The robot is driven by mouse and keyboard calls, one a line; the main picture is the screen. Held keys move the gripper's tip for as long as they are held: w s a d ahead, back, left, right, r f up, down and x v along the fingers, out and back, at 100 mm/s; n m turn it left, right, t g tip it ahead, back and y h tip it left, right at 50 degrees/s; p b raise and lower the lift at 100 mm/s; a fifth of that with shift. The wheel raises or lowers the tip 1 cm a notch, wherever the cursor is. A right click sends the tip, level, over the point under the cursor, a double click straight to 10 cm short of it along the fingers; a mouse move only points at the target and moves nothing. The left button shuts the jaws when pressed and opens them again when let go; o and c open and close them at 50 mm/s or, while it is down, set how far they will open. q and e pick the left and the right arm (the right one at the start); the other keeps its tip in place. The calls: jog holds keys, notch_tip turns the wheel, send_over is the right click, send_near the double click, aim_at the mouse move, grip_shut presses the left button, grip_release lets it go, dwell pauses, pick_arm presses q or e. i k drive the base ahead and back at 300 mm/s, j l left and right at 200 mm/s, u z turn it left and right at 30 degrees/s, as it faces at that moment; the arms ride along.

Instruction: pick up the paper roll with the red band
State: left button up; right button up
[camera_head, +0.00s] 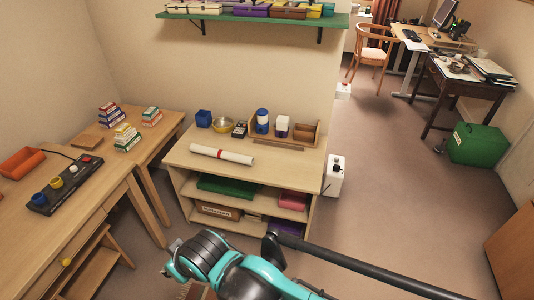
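The paper roll (235,157), white with a narrow red band near its left part, lies on its side on the top of the low wooden shelf unit (187,147). Nothing touches it from above, and it is fully visible. A teal and black arm of mine reaches in along the bottom of the head view, below and in front of the shelf unit, well apart from the roll. I make out no gripper fingers in this view.
A desk with a button panel (67,183) is at left. A green shelf (250,19) hangs above. Open floor (400,190) lies right.

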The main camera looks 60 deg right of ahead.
aim_at(225, 155)
jog(key=z, duration=1.85)
jog(key=i+j+z, duration=0.25)
jog(key=z, duration=0.2)
jog(key=i+j+z, duration=0.45)
jog(key=i+j, duration=0.15)
jog(key=j, duration=0.15)
jog(key=i+j, duration=0.2)
jog(key=i+j+z, duration=0.1)
jog(key=j, duration=0.3)
